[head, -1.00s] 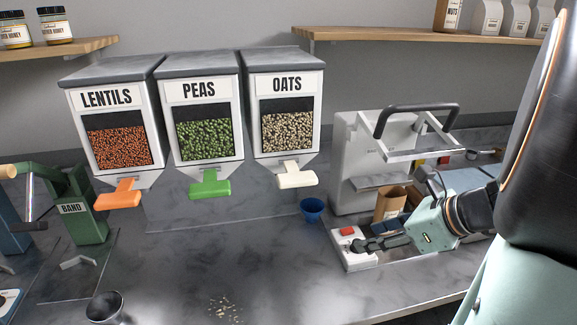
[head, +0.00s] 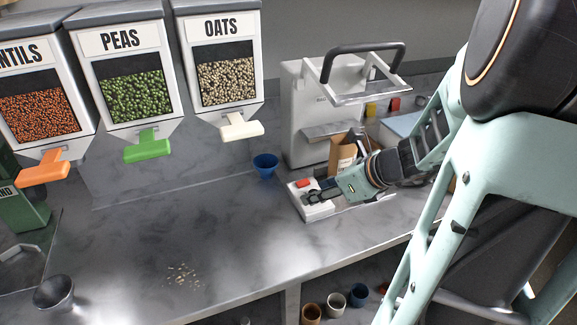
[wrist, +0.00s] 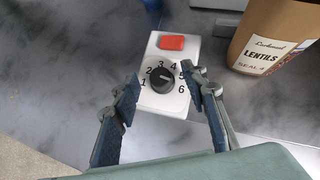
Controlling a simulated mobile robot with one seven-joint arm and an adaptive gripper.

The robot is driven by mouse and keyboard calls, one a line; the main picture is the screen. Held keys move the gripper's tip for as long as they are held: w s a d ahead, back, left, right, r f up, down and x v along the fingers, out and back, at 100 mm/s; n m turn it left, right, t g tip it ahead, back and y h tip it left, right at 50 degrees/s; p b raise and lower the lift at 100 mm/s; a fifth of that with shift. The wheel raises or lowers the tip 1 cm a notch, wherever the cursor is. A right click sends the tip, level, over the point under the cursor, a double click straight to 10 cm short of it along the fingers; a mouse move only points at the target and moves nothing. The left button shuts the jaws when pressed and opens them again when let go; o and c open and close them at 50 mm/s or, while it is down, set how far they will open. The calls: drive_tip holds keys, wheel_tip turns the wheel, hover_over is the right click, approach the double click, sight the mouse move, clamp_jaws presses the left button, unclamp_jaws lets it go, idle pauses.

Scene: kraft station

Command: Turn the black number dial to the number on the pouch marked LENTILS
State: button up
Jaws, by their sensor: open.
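The black number dial (wrist: 162,79) sits on a white panel (wrist: 155,107), ringed by the numbers 1 to 6. Which number its pointer faces is too small to tell. My gripper (wrist: 164,84) is open, one finger on each side of the dial, with gaps visible on both sides. In the head view my gripper (head: 308,199) is over the white panel and hides the dial. The brown pouch (wrist: 278,30) stands right of the panel. Its label reads LENTILS, with a smaller line below that appears to read SEAL 4. It also shows in the head view (head: 340,155).
A red button (wrist: 172,42) is on the panel behind the dial. A white press machine (head: 305,110) stands behind my gripper. A blue cup (head: 265,165) is to the left. Dispensers for lentils, peas (head: 121,41) and oats (head: 219,28) hang left. The middle counter is mostly clear.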

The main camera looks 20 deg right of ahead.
drive_tip(key=shift+w+a+f, duration=0.15)
drive_tip(key=shift+w+f, duration=0.1)
drive_tip(key=shift+c, duration=0.4)
clamp_jaws()
drive_tip(key=shift+r+n+p, duration=0.1)
drive_tip(key=shift+n+p, duration=0.2)
drive_tip(key=shift+p, duration=0.15)
drive_tip(key=n+g+y+p, duration=0.1)
drive_tip(key=p, duration=0.1)
drive_tip(key=n+g+y+p, duration=0.1)
drive_tip(key=n+p, duration=0.1)
drive_tip(key=shift+w+r+y, duration=0.15)
drive_tip(key=shift+y, duration=0.15)
drive_tip(key=n+g+p, duration=0.1)
drive_tip(key=n, duration=0.1)
drive_tip(key=n+g+y+p, duration=0.1)
drive_tip(key=n, duration=0.1)
drive_tip(key=n+g+y+p, duration=0.1)
drive_tip(key=p, duration=0.1)
drive_tip(key=shift+w+d+f+n+g, duration=0.15)
drive_tip(key=shift+d+f+n+g, duration=0.15)
drive_tip(key=shift+n, duration=0.1)
